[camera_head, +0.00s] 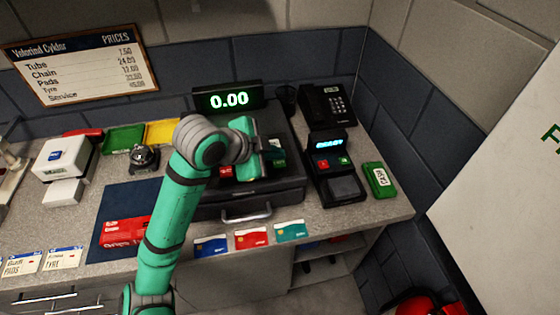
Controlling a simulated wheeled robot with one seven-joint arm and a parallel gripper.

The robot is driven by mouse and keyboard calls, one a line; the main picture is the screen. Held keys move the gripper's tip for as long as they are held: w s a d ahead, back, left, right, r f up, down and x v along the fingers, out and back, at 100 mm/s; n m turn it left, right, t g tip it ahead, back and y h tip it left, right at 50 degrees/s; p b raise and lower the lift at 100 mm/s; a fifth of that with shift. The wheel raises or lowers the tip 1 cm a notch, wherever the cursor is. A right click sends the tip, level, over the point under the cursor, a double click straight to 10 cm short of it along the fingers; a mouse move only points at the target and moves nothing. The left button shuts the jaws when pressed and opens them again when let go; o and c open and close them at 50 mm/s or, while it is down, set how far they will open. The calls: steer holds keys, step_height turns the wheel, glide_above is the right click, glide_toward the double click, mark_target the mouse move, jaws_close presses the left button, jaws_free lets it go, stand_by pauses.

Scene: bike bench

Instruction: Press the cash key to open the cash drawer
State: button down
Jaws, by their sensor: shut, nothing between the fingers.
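The black cash register (285,188) stands on the bench, with a lit green display (229,99) reading 0.00 behind it. Its cash drawer (285,198) is shut, with a metal handle (247,215) on the front. A red key (226,171) and a green key (278,143) show on its top beside my wrist; their labels are too small to read, so I cannot tell which is the cash key. My gripper (259,168) is shut and empty above the keypad. My wrist hides much of the keypad, and I cannot tell whether the fingertips touch a key.
Three cards (251,238) lie along the front edge. A blue mat (115,200) with a red packet (122,232) lies left, beyond my arm.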

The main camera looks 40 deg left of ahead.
mark_target(276, 165)
steer(key=shift+s+a, duration=0.1)
steer(key=shift+a, duration=0.05)
steer(key=shift+f, duration=0.1)
steer(key=shift+f, duration=0.45)
stand_by(0.6)
steer(key=shift+r, duration=0.6)
step_height(276, 165, up, 6)
stand_by(0.8)
